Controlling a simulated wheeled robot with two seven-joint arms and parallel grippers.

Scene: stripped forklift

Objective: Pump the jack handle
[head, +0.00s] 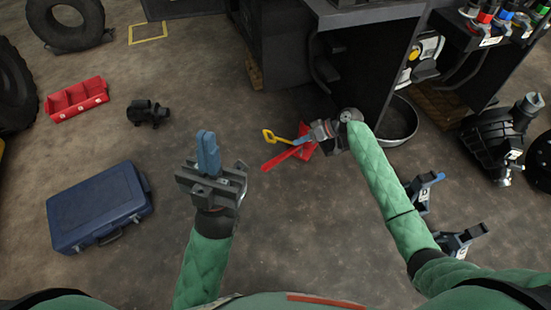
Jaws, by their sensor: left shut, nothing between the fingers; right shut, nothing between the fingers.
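A red jack (307,150) sits low on the floor in front of the dark forklift body, partly covered by my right gripper. A long red bar (280,159) reaches from it to the lower left. A yellow rod with a looped end (270,136), seemingly the jack handle, points left from the same place. My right gripper (313,136) is shut, its fingertips by the inner end of the yellow rod; I cannot tell whether they touch it. My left gripper (207,148) is shut and empty, over open floor to the left of the jack.
The forklift body (365,75) stands behind the jack, with a round dark pan (401,122) at right. A blue case (99,207), red bin (77,98) and black part (148,112) lie left. Blue-and-black stands (424,190) lie right.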

